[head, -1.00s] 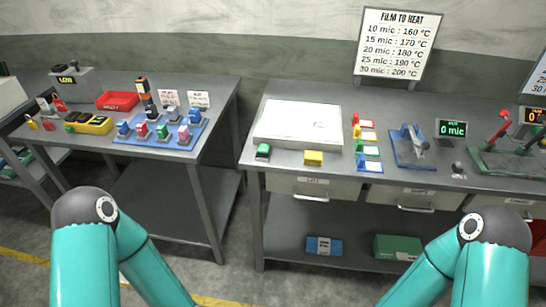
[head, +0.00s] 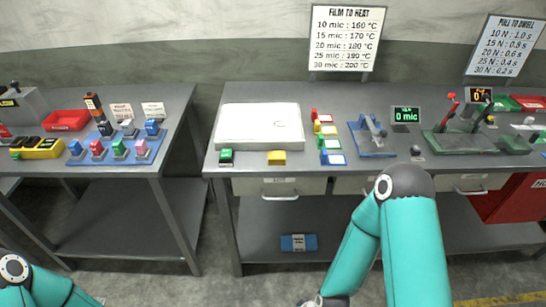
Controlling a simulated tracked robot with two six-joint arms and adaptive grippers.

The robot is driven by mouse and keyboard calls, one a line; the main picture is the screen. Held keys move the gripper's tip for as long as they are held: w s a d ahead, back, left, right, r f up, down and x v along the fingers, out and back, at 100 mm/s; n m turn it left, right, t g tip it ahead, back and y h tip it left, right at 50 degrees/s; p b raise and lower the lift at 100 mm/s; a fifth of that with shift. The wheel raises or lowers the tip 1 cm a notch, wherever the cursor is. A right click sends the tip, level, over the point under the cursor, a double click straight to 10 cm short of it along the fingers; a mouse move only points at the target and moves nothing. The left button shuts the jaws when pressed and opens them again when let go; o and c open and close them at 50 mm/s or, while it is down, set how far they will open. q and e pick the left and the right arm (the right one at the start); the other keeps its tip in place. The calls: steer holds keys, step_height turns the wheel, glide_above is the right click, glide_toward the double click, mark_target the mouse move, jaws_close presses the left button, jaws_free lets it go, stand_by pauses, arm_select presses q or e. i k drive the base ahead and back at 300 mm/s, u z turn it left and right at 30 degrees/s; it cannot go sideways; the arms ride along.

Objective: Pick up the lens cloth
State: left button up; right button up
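I cannot single out a lens cloth with certainty. A small blue packet (head: 299,243) with a pale label lies on the lower shelf of the right bench; its label is too small to read. My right arm comes down in front of the bench, and only a grey part of its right gripper (head: 318,301) shows at the bottom edge, below and apart from the packet. Its fingers are not clear. My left arm shows only at the bottom left corner, and its gripper is out of view.
The left bench carries a blue rack of small items (head: 118,153). A floor gap separates the benches.

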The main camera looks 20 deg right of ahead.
mark_target(275, 158)
steer(key=i, duration=0.9)
